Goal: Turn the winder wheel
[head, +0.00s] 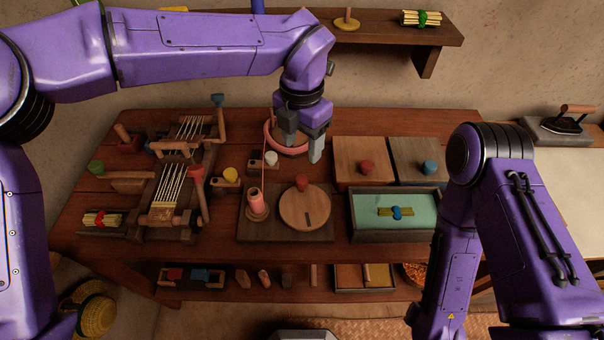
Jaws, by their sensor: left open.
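The winder wheel (304,215) is a flat round wooden disc with a red knob (301,183) near its far edge. It lies on a dark wooden base board (287,232) in the middle of the table. A pink thread spool (256,205) stands upright on the same board, left of the wheel. A pink thread runs from it back toward a pink ring-shaped item (272,143). My left gripper (301,148) points down, open, behind the knob and apart from it. It partly hides the pink ring. My right arm is at the right; its gripper is out of view.
Two small looms (168,188) with pale threads stand at the left. Right of the wheel are a green-lined tray (364,221) and two wooden lidded boxes with a red knob (367,167) and a blue knob (429,167). A wall shelf (385,30) is behind.

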